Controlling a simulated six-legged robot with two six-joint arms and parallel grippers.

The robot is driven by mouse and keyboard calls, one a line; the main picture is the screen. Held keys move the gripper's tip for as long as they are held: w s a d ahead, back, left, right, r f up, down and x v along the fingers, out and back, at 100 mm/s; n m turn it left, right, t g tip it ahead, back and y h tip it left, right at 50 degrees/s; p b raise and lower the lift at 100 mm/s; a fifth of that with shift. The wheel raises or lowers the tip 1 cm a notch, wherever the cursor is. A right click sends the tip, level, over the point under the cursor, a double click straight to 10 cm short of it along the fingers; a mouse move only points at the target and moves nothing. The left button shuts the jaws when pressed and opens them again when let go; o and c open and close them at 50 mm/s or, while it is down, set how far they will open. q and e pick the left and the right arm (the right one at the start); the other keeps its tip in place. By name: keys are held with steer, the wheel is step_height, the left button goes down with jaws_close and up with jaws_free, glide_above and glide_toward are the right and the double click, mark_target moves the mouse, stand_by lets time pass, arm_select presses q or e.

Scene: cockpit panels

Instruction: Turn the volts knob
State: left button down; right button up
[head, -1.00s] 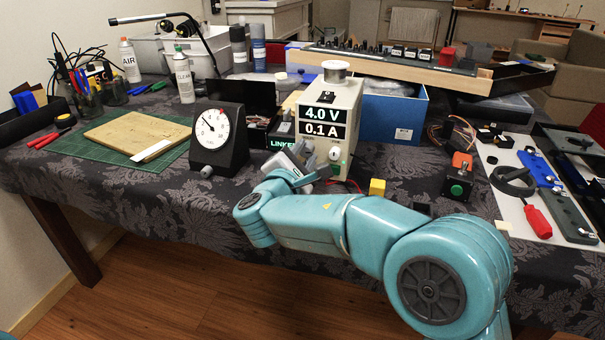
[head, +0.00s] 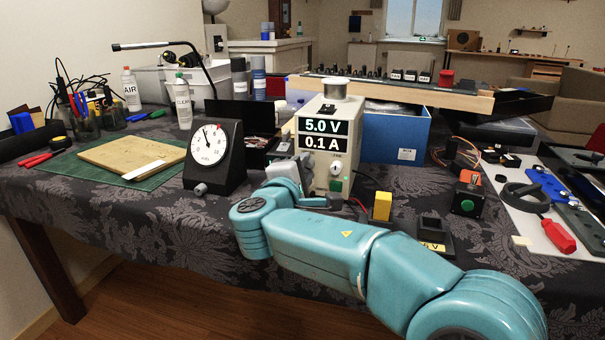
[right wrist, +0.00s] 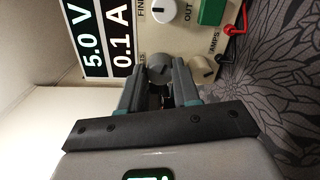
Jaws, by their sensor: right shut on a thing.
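The power supply (head: 340,112) stands upright on the table, and its display (head: 323,127) reads 5.0 V and 0.1 A. In the right wrist view the display (right wrist: 108,36) is turned sideways. My right gripper (right wrist: 160,80) is shut on the grey volts knob (right wrist: 160,66), with one finger on each side. The knob's label is mostly covered by a finger. In the head view my right gripper (head: 300,170) is at the front of the supply and hides the knob. My left gripper is not in view.
A beige amps knob (right wrist: 203,70) is close beside the right finger, and a white fine knob (right wrist: 163,10) is near the display. A dial gauge (head: 213,155) stands left of the supply. A yellow block (head: 382,206) and a black holder (head: 433,232) are to its right.

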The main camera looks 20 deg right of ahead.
steer(key=o, duration=1.1)
steer(key=shift+c, duration=0.2)
steer(key=shift+f, duration=0.15)
